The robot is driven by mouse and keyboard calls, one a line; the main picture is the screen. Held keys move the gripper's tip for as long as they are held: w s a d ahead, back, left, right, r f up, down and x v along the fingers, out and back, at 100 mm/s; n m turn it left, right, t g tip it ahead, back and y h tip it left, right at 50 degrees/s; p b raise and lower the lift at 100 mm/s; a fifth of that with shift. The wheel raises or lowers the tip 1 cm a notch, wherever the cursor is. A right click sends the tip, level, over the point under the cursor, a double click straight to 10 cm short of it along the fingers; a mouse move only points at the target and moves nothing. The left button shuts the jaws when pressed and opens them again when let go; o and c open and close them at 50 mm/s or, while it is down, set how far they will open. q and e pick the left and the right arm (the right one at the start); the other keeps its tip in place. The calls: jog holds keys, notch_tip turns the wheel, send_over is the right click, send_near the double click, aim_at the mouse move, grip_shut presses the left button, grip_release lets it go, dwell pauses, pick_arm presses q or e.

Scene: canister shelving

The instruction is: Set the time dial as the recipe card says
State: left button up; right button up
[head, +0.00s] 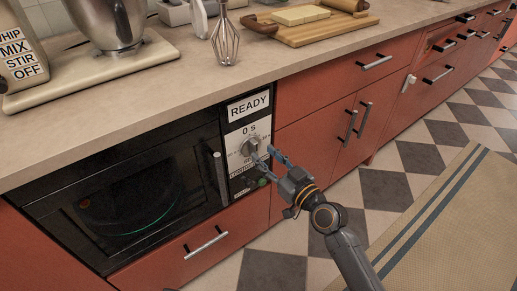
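The time dial (250,146) is a round grey knob on the control panel of the black built-in microwave (130,195). Printed marks ring it, too small to read. Above it one label (249,130) reads "0 s" and another (249,106) reads "READY". My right gripper (263,155) is at the dial's lower right with its two fingers apart and nothing seen between them. One fingertip overlaps the dial's lower edge in the picture; I cannot tell whether it touches. I cannot make out a recipe card. My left gripper is not in view.
The microwave door handle (220,178) stands just left of the panel. A green button (262,182) is below the dial. The counter above holds a stand mixer (110,25), a whisk (225,42) and a cutting board (310,31). Red cabinets (320,125) continue right; the floor is open.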

aim_at(257, 148)
jog(key=shift+x, duration=2.05)
grip_shut()
